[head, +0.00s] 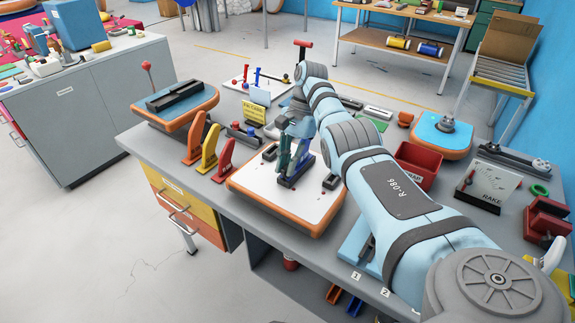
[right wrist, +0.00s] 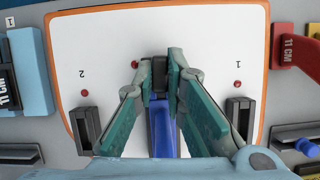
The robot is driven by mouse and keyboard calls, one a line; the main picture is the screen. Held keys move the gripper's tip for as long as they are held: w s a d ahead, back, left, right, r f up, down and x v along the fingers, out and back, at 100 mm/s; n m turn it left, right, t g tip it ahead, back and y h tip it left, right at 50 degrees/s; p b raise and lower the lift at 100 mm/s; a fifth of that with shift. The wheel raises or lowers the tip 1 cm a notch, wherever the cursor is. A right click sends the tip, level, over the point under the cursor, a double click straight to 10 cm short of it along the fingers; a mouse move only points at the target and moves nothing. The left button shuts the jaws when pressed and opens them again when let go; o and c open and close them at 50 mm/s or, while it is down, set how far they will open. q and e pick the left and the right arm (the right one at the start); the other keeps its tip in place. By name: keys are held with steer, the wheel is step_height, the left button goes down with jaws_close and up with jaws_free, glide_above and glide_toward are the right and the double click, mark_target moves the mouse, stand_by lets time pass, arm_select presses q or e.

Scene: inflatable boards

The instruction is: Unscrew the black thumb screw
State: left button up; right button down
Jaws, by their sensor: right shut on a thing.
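A white inflatable board (head: 318,207) with an orange rim lies on the grey workbench. It also fills most of the right wrist view (right wrist: 100,40). My right gripper (head: 290,172) reaches down to the middle of this board. In the right wrist view its teal fingers (right wrist: 160,72) are closed around a small black part, which looks like the black thumb screw (right wrist: 159,66). A blue bar (right wrist: 162,135) extends from it between the fingers. How far the screw is turned cannot be seen. My left gripper is not in view.
Black blocks stand on the board near the marks 2 (right wrist: 84,128) and 1 (right wrist: 239,115), with red dots nearby. Red, yellow and orange stands (head: 208,148) are left of the board. A red bin (head: 418,166) and a blue board (head: 441,140) are to the right.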

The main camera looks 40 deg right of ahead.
steer(key=c, duration=1.6)
jaws_free()
steer(key=shift+o, duration=0.2)
step_height(320, 180, up, 5)
steer(key=p, duration=0.5)
steer(key=shift+r, duration=0.2)
steer(key=shift+f, duration=0.2)
